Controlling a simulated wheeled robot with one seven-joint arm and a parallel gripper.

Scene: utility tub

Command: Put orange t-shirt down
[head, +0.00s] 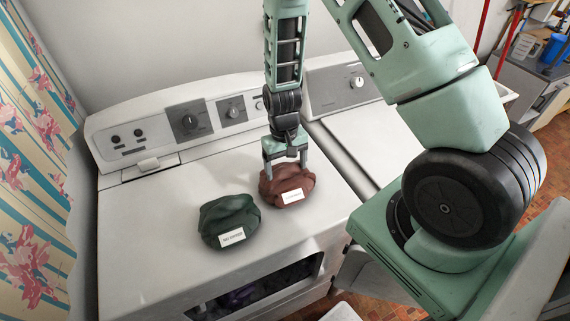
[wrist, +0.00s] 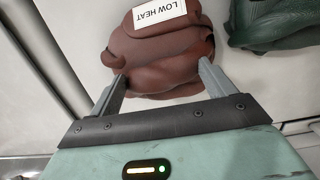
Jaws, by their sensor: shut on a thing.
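A reddish-brown folded cloth bundle (head: 287,187), the likely orange t-shirt, is on or just above the white top of the left machine (head: 150,255), near its right edge. I cannot tell whether it bears its weight there. Its white label reads "LOW HEAT" in the wrist view, where the bundle (wrist: 165,50) fills the upper middle. My gripper (head: 285,167) points down from above and is shut on the bundle, one finger on each side. The fingers (wrist: 161,82) press into its near part in the wrist view.
A dark green bundle (head: 229,220) with a white label lies left of the brown one, a small gap apart. A control panel (head: 190,118) with knobs stands behind. A second white machine (head: 365,135) is to the right. The left part of the top is clear.

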